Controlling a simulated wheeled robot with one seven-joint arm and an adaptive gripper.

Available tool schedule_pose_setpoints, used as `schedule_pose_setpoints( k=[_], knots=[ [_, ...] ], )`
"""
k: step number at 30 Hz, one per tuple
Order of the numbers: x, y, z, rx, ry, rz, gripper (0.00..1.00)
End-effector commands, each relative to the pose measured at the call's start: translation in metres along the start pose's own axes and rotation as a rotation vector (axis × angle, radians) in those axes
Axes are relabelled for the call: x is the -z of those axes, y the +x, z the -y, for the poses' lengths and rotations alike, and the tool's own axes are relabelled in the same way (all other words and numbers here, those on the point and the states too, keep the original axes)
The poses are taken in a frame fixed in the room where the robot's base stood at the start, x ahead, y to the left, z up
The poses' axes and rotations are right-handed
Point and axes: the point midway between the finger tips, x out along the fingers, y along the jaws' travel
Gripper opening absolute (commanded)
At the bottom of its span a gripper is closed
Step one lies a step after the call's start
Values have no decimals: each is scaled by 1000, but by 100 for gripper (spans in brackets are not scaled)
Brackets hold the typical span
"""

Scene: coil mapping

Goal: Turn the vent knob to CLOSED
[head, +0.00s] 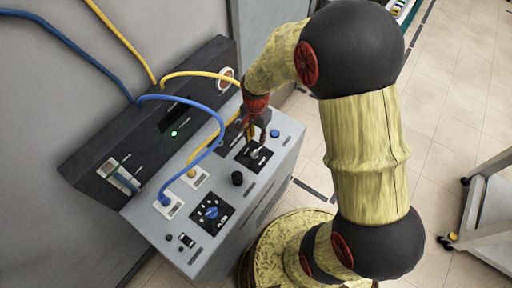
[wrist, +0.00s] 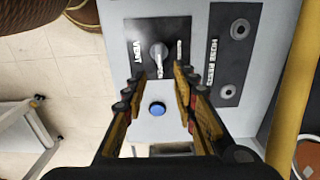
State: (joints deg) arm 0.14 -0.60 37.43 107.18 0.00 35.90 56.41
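The vent knob (wrist: 158,52) is a small pale grey handle on a black plate (wrist: 146,27) lettered VENT; the smaller labels around it are too blurred to read. In the head view the black vent plate (head: 246,160) is on the top of the grey console, at the right part, with the knob (head: 255,154) partly hidden by my gripper. My gripper (wrist: 157,78) is open, with its two fingers apart and nothing between them. The knob shows just past the fingertips, roughly between them. My gripper (head: 253,134) is over the vent plate in the head view.
A blue button (wrist: 157,109) is beside the vent plate. The console (head: 229,187) also carries a black knob (head: 237,178) and a blue dial (head: 211,212). A blue cable (head: 217,120) and a yellow cable (head: 193,74) loop left of my gripper. A cart (head: 487,205) stands at the right.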

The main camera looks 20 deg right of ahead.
Motion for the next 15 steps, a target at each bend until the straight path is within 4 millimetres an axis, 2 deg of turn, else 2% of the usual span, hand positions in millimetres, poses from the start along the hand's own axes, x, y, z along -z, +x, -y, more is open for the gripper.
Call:
schedule_pose_setpoints(
  k=[9,15],
  knots=[
    [-1,46,-1,-3,0,2,28],
    [-1,69,-1,-3,-1,2,28]
  ],
)
